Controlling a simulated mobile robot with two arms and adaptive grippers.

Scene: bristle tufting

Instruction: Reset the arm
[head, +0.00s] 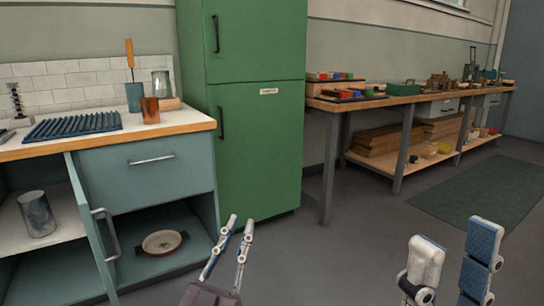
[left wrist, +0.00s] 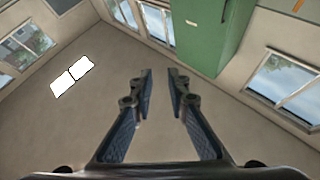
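My left gripper (head: 238,228) is at the lower middle of the head view, in front of the green fridge. Its two fingers stand apart with nothing between them. In the left wrist view the left gripper (left wrist: 158,82) is also open and empty, with the ceiling and the top of the fridge behind it. My right gripper (head: 452,240) is at the lower right of the head view, with its fingers apart and no object between them. Neither gripper touches anything.
The green fridge (head: 258,150) stands between a left counter (head: 185,122) and a long workbench (head: 345,107). A lower cabinet door (head: 88,225) hangs open, showing a metal cylinder (head: 37,214) and a pan (head: 163,243). A dark mat (head: 490,195) lies on otherwise clear floor.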

